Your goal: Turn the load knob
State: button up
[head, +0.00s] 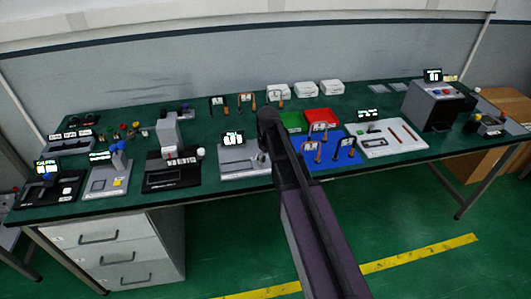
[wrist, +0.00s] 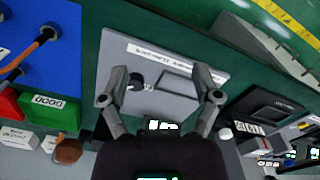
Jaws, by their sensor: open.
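A grey flat device (head: 243,158) with a lit display stands on the green table, just left of my arm's end in the head view. In the wrist view the grey panel (wrist: 152,53) lies under my gripper (wrist: 161,78), with a white label strip. A dark round knob (wrist: 135,81) sits on the panel next to the left finger, inside the span between the fingers. I cannot read any lettering that names it. A dark-edged rectangle is to its right. My gripper is open and empty; whether a finger touches the knob is unclear.
In the wrist view, a blue board (wrist: 45,50) with cabled parts and a green box (wrist: 47,108) lie left. A black device (wrist: 262,108) stands right. In the head view, a red tray (head: 318,118) and white boxes (head: 305,89) stand near my arm.

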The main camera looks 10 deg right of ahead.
jog(key=s+f+m+b, duration=0.2)
jog(key=s, duration=0.6)
jog(key=s+f+m+b, duration=0.3)
jog(key=s, duration=0.6)
jog(key=shift+f, duration=0.15)
